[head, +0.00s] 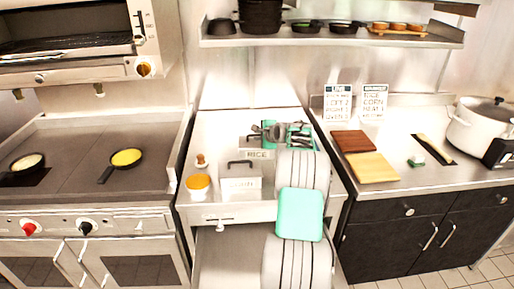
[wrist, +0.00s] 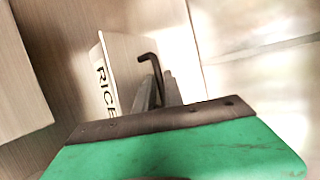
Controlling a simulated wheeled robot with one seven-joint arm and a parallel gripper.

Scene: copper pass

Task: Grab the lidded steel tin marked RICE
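The steel tin marked RICE (head: 257,155) stands on the steel counter behind another lidded tin. Its label shows below my gripper in the head view, and most of the rest is hidden. In the wrist view the RICE tin (wrist: 130,62) shows its label and a dark bent lid handle (wrist: 149,60). My gripper (head: 268,132) is at the top of the tin. In the wrist view my gripper's grey fingers (wrist: 160,90) are right at the handle, which seems to run between them. Whether they press on it is unclear.
A second lidded tin (head: 240,185) with a black handle stands in front, its label unreadable. A yellow-topped cup (head: 198,186) and a small shaker (head: 201,161) are to its left. Cutting boards (head: 372,168) lie on the right counter. A shelf (head: 330,40) hangs above.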

